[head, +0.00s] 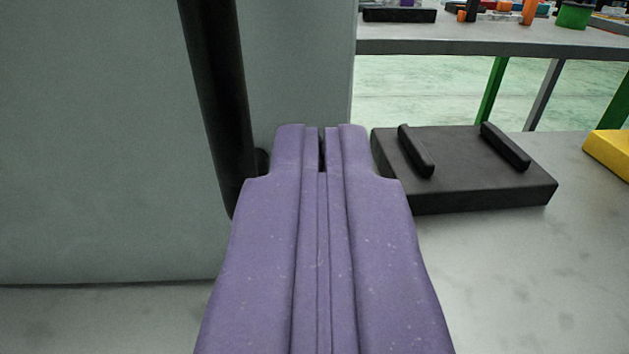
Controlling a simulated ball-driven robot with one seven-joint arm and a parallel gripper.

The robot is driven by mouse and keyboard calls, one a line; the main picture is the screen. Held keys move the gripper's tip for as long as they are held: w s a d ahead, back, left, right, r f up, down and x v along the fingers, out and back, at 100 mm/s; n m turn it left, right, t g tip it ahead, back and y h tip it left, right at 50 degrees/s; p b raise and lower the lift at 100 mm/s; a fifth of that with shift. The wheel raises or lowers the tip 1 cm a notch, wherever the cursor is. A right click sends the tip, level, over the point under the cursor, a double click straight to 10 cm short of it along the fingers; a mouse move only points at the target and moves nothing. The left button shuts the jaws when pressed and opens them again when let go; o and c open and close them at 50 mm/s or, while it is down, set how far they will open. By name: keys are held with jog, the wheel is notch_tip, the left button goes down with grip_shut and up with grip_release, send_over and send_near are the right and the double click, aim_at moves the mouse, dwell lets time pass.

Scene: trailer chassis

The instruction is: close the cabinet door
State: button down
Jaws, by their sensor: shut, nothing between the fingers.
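The cabinet door (90,150) is a large grey-green panel filling the left of the head view. Its right edge stands upright near the middle of the picture. A black bar handle (217,90) runs down the panel, slightly slanted, with its lower end left of my gripper. My purple gripper (322,135) is shut and empty, pointing forward, its tips in front of the panel's right edge region. I cannot tell whether it touches the handle or the panel. The cabinet body and the hinge are not in view, so how far the door stands open does not show.
A dark flat block (470,185) with two raised bars lies on the grey surface (540,270) right of my gripper. A yellow object (610,152) is at the right edge. Behind, a grey table (480,38) on green and grey legs carries several small parts.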

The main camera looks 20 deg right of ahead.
jog(key=d+p+v, duration=0.1)
jog(key=p+v, duration=0.1)
jog(key=v, duration=0.6)
jog(key=w+a+r+n+g+y, duration=0.1)
jog(key=w+a+r+n, duration=0.1)
jog(key=w+a+r, duration=0.3)
jog(key=w+a+r+n+y, duration=0.1)
jog(key=w+r, duration=0.2)
jog(key=r, duration=0.3)
jog(key=w+a+r+n, duration=0.1)
jog(key=a+r, duration=0.5)
jog(key=r, duration=0.4)
jog(key=w+a+r+n, duration=0.1)
jog(key=w+a+r, duration=0.1)
jog(key=a+r, duration=0.55)
jog(key=s+a+r+y, duration=0.1)
jog(key=s+a+r, duration=0.4)
jog(key=r, duration=0.4)
jog(key=s+a+r+y, duration=0.1)
jog(key=s+a+r, duration=0.2)
jog(key=a+r, duration=0.5)
jog(key=s+a+r+y, duration=0.1)
jog(key=s+a+r, duration=0.2)
jog(key=s+r, duration=0.2)
jog(key=s+a+r+y, duration=0.1)
jog(key=s+a+r, duration=0.2)
jog(key=s+r, duration=0.3)
jog(key=shift+s+a+y, duration=0.3)
jog(key=shift+s+y, duration=0.1)
jog(key=shift+s, duration=0.4)
